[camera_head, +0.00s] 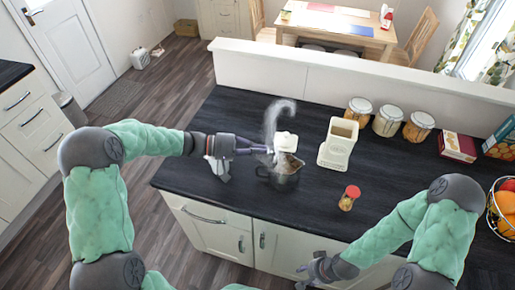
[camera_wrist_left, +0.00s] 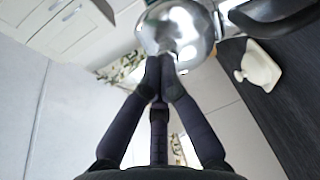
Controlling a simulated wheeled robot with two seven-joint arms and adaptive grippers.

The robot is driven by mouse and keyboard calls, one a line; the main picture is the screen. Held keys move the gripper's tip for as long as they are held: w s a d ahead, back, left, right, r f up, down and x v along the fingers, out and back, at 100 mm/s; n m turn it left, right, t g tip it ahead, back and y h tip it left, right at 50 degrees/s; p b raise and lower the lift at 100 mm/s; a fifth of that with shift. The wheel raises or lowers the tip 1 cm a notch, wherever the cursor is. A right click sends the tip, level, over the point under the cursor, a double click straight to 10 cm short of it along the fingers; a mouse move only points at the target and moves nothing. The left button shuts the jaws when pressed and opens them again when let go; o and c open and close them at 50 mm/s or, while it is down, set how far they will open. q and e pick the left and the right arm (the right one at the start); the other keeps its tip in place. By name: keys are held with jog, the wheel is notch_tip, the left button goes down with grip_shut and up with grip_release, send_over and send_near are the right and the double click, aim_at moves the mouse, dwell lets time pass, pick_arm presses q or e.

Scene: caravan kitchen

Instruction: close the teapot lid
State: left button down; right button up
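The teapot (camera_head: 285,178) is a dark metallic pot on the black counter, with its pale lid (camera_head: 286,141) raised above the opening. In the left wrist view a shiny rounded metal part of the teapot (camera_wrist_left: 190,30) fills the top middle, with a dark handle to its right. My left gripper (camera_head: 268,151) reaches in from the left beside the raised lid. Its fingertips (camera_wrist_left: 160,76) come together at the metal's lower edge; whether they touch it is unclear. My right gripper (camera_head: 314,269) is low in front of the counter, away from the teapot, its fingers too small to read.
A cream canister (camera_head: 338,144) and a red-capped jar (camera_head: 349,197) stand right of the teapot. Several glass jars (camera_head: 387,117) line the back. A small white item (camera_head: 220,170) lies under my left gripper. The counter's left rear is clear.

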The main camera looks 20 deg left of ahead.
pick_arm(q)
jog(key=shift+d+r, duration=0.15)
jog(key=shift+w+d+r+y+p, duration=0.15)
jog(key=shift+d+r+y+p, duration=0.2)
jog(key=shift+y+p, duration=0.45)
jog(key=d+y+p, duration=0.1)
jog(key=d+g+y+p, duration=0.1)
jog(key=p, duration=0.1)
jog(key=r+y+p, duration=0.1)
jog(key=p, duration=0.1)
jog(key=shift+w+d+g, duration=0.3)
jog(key=shift+w+d, duration=0.05)
jog(key=shift+d, duration=0.05)
jog(key=w+d+f+g+y+p, duration=0.1)
jog(key=d+y+p, duration=0.5)
jog(key=p, duration=0.6)
jog(key=shift+w+d+f+g, duration=0.15)
jog(key=shift+w+f+g, duration=0.25)
jog(key=shift+f, duration=0.95)
jog(key=shift+d+f, duration=0.1)
